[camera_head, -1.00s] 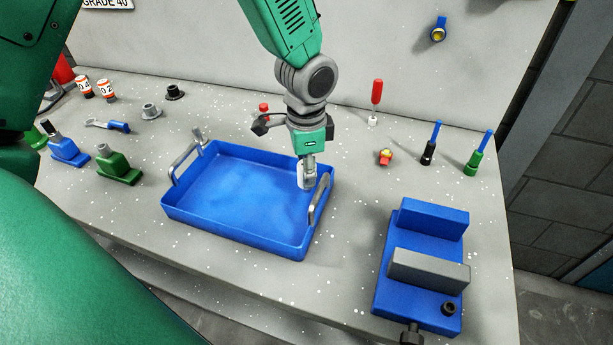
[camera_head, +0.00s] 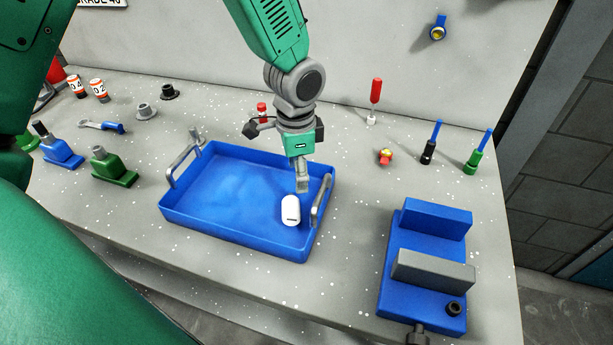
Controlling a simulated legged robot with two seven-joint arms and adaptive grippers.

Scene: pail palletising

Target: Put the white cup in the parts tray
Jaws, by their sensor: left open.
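The blue parts tray (camera_head: 232,232) stands on the workbench, with a metal handle at each end. The white cup (camera_head: 290,210) is inside the tray's outline near its right end. My left gripper (camera_head: 302,188) points down over the right part of the tray, just above and to the right of the cup. It is open and appears apart from the cup. My right gripper is not in view.
A blue vise (camera_head: 425,300) with a grey jaw stands right of the tray. The tray's left part is empty.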

